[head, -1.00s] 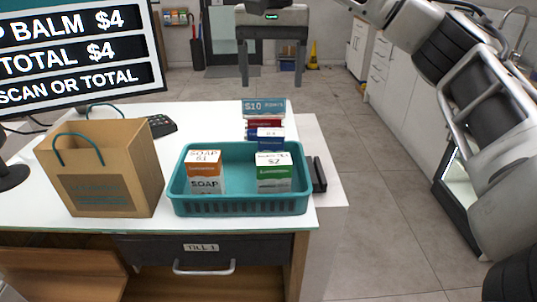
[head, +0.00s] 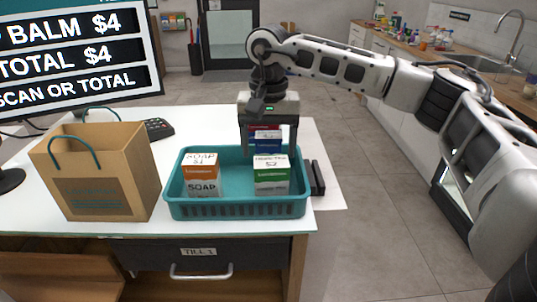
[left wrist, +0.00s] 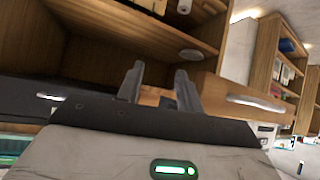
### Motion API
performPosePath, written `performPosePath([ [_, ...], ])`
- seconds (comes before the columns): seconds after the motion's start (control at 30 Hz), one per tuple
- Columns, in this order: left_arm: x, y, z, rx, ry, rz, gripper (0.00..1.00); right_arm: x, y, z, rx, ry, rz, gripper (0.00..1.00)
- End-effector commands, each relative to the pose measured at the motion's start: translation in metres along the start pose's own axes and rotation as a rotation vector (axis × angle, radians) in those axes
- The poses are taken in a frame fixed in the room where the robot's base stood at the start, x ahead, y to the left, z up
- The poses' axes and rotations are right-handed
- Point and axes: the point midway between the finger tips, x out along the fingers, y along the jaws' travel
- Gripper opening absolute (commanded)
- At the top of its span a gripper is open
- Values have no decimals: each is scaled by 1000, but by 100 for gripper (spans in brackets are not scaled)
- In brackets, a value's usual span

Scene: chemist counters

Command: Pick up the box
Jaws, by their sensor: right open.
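My right gripper (head: 268,150) is open, pointing down over the back right of the teal basket (head: 236,209). Its fingers stand on either side of a stack of red and blue boxes (head: 266,144) at or behind the basket's back; contact cannot be told. In the basket, an orange and white soap box (head: 202,178) stands at the left and a green and white box (head: 271,178) at the right. The gripper hides the S10 sign. My left gripper (left wrist: 160,82) shows in the left wrist view, fingers apart and empty, facing wooden shelves.
A brown paper bag (head: 95,178) stands left of the basket on the white counter (head: 215,128). A screen (head: 75,55) and a card terminal (head: 158,128) are behind it. A dark device (head: 316,178) lies right of the basket. A drawer (head: 200,262) is below.

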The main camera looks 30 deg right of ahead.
Motion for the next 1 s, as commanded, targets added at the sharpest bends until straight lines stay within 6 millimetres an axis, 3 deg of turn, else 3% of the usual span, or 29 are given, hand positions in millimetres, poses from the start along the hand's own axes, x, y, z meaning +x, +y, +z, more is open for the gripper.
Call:
performPosePath([
  [0.23, 1, 0, -4, -9, 10, -3, 36, 3, 0, 0, 1, 1, -1, 73],
  [0.27, 1, 0, -4, -10, 11, -3, 36, 3, 0, 0, 1, 1, -1, 67],
  [0.4, 1, 0, -4, -11, 11, -4, 36, 3, 0, 0, 1, 1, -1, 28],
  [0.43, 1, 0, -4, -11, 11, -4, 36, 3, 0, 0, 1, 1, -1, 23],
  [0.77, 1, 0, -4, -10, 9, -4, 36, -2, 0, 0, 1, 2, -2, 23],
  [1.0, 3, -1, 0, -5, 5, -2, 36, -43, -1, -1, 1, 5, -6, 23],
])
